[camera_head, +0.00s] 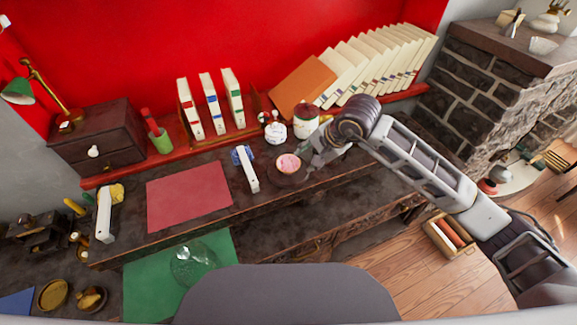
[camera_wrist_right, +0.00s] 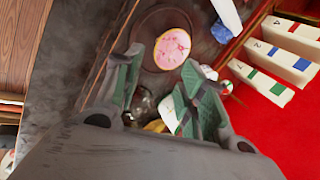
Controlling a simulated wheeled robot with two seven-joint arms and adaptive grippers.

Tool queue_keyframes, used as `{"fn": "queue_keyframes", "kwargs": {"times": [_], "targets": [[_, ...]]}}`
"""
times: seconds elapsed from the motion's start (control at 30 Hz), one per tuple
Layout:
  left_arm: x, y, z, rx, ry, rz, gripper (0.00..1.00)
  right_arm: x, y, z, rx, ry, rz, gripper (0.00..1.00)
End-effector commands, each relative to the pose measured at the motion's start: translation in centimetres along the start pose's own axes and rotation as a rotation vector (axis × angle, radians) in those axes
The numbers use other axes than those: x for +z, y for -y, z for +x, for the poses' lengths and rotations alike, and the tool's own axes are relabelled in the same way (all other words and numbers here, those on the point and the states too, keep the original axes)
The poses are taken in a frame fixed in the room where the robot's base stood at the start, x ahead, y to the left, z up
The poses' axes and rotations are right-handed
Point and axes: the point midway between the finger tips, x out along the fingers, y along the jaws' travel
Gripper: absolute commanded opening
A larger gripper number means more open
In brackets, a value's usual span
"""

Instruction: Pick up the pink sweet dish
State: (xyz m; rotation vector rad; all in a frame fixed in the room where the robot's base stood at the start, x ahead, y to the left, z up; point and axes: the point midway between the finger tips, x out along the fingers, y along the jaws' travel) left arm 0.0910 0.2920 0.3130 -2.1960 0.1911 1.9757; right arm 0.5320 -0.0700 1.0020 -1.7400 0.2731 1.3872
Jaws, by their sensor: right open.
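The pink sweet dish (camera_head: 288,163) is a small round piece with a pink top and a pale rim. It sits on a dark round plate (camera_head: 274,178) on the dark table. It also shows in the right wrist view (camera_wrist_right: 172,48), just beyond the fingertips. My right gripper (camera_head: 312,164) is beside the dish, on its right in the head view. In the right wrist view its two green-padded fingers (camera_wrist_right: 160,75) are apart with nothing held between them. My left gripper is not in view.
A patterned jar (camera_head: 275,132) and a cream canister (camera_head: 305,122) stand close behind. A red mat (camera_head: 188,196) lies further left. Books (camera_head: 210,103) line the red wall.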

Motion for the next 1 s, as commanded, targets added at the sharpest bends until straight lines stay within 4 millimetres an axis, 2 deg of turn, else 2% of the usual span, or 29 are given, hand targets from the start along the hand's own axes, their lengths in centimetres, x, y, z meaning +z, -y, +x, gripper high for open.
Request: {"fn": "queue_keyframes", "kwargs": {"times": [0.2, 0.4, 1.0], "targets": [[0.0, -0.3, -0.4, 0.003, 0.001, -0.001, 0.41, 0.1, 0.0, 3.0, 0.002, 0.003, 0.001, 0.40], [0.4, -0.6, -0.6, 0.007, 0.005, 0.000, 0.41, 0.1, 0.0, 5.1, 0.001, 0.003, 0.001, 0.40], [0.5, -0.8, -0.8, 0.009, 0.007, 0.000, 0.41, 0.0, 0.0, 6.1, 0.000, 0.001, 0.002, 0.40]]}}
